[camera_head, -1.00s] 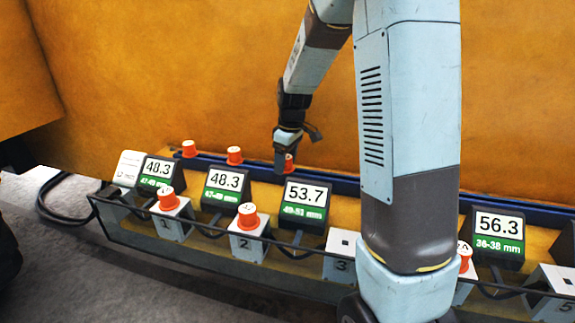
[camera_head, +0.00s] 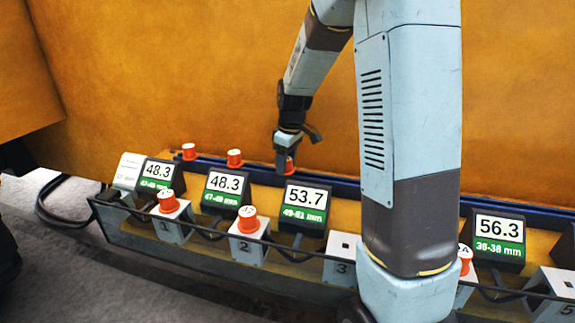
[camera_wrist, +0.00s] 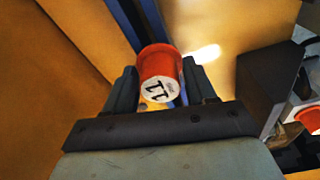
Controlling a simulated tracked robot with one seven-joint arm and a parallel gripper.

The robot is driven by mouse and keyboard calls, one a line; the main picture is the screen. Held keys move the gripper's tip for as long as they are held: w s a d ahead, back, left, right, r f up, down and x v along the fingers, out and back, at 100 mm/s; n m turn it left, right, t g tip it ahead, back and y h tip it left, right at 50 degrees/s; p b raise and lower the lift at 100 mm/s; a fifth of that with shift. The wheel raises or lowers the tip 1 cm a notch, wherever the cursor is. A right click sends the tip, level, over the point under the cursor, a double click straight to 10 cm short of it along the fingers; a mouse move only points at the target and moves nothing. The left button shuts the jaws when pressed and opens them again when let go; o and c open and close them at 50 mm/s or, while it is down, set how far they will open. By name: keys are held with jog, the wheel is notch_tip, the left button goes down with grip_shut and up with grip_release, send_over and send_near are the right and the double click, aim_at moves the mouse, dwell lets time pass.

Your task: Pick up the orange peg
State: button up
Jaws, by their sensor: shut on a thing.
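I cannot tell whether the peg is clear of the rail. Two more orange pegs stand along the rail to the left, one at the far left (camera_head: 189,151) and one nearer (camera_head: 235,158).
Numbered white blocks stand in front; block 1 (camera_head: 170,231) and block 2 (camera_head: 246,250) hold orange pegs, block 3 (camera_head: 342,246) has an empty hole. Displays such as the 53.7 one (camera_head: 304,207) stand behind them. A dark front rail (camera_head: 300,247) and an orange back wall (camera_head: 220,75) bound the space.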

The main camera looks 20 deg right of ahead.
aim_at(288, 160)
jog(key=r, duration=0.3)
jog(key=shift+s+d+r, duration=0.2)
jog(key=shift+s+r, duration=0.1)
jog(key=shift+r, duration=0.1)
jog(key=s+d+r, duration=0.5)
jog(key=s+r, duration=0.4)
jog(key=s, duration=0.3)
jog(key=shift+s, duration=0.15)
